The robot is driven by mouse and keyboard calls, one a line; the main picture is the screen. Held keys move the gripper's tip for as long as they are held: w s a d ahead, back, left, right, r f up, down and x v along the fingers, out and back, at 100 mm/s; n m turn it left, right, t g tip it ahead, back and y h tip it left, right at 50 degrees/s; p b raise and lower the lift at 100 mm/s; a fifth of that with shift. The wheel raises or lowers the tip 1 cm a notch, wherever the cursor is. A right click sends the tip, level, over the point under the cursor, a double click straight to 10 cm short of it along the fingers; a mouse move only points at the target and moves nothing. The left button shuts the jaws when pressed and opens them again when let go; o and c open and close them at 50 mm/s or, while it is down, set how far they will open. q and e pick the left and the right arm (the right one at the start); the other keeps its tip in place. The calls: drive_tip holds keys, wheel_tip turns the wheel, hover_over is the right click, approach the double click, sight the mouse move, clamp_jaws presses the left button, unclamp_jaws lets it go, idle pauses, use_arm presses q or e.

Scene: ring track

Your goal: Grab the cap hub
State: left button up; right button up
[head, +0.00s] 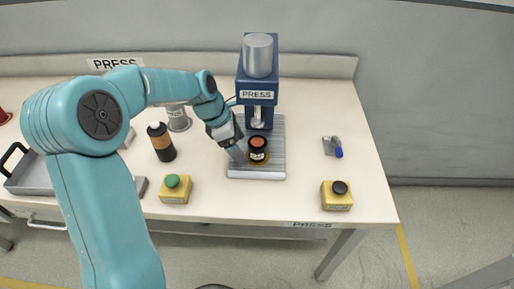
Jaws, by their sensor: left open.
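The likely cap hub is a small dark round part with an orange-red top (258,143). It sits on the grey ribbed base plate (270,173) of the blue press, below the ram. My left gripper (238,153) is just left of it, low over the plate, its fingers angled down to the right. The gripper is open and looks empty. I cannot tell whether a fingertip touches the part. The press (257,85) stands behind with its silver cylinder on top. My right gripper is not in view.
A black bottle with an orange band (161,142) and a grey cup (178,118) stand left. Yellow button boxes, green-topped (176,190) and black-topped (337,196), sit near the front edge. A small grey and blue item (333,146) lies right. The table's right side is mostly clear.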

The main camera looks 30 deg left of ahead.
sight(249, 142)
use_arm(q)
drive_tip(key=w+d+f, duration=0.2)
drive_tip(key=shift+w+d, duration=0.25)
drive_tip(key=shift+d, duration=0.15)
drive_tip(key=shift+w+f, duration=0.1)
drive_tip(key=shift+f, duration=0.35)
drive_tip(key=shift+d, duration=0.1)
drive_tip(key=shift+r, duration=0.1)
drive_tip(key=c, duration=1.3)
